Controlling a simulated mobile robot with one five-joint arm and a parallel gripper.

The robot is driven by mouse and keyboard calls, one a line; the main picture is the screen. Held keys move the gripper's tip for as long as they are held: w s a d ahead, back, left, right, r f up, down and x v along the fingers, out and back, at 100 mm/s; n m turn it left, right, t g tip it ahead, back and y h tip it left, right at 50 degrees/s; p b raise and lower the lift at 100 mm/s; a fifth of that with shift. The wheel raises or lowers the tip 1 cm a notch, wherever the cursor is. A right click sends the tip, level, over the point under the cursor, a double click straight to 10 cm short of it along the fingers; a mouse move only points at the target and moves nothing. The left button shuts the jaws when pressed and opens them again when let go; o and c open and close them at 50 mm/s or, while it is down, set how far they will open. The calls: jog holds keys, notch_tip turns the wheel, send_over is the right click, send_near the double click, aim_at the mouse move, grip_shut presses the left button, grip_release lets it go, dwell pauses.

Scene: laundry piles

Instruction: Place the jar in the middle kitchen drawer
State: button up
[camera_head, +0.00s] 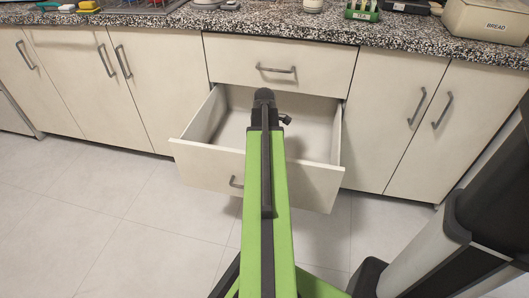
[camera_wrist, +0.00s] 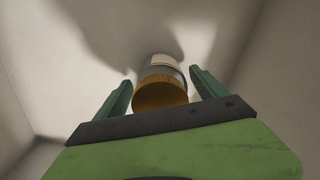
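The jar (camera_wrist: 158,92) shows in the wrist view, with an amber-brown near end and a pale, cream-coloured far end. It sits between the two green fingers of my gripper (camera_wrist: 162,78), which appear shut on it near their tips. The middle drawer (camera_head: 189,163) is pulled out below a closed top drawer (camera_head: 320,55). My gripper (camera_head: 266,110) reaches over the open drawer in the head view, where my arm hides the jar. In the wrist view, the pale drawer floor (camera_wrist: 60,70) lies beyond the jar, with shadows on it. How high the jar is above it is unclear.
A speckled counter (camera_head: 280,22) runs above the drawers, with a bread box (camera_head: 487,20) and a green rack (camera_head: 361,10) on it. Closed cabinet doors (camera_head: 140,88) flank the drawers. The tiled floor (camera_head: 70,220) at the left is clear.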

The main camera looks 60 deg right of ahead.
notch_tip(320, 180, up, 12)
jog(key=p, duration=1.2)
jog(key=shift+w+r, duration=0.1)
jog(key=shift+r, duration=0.05)
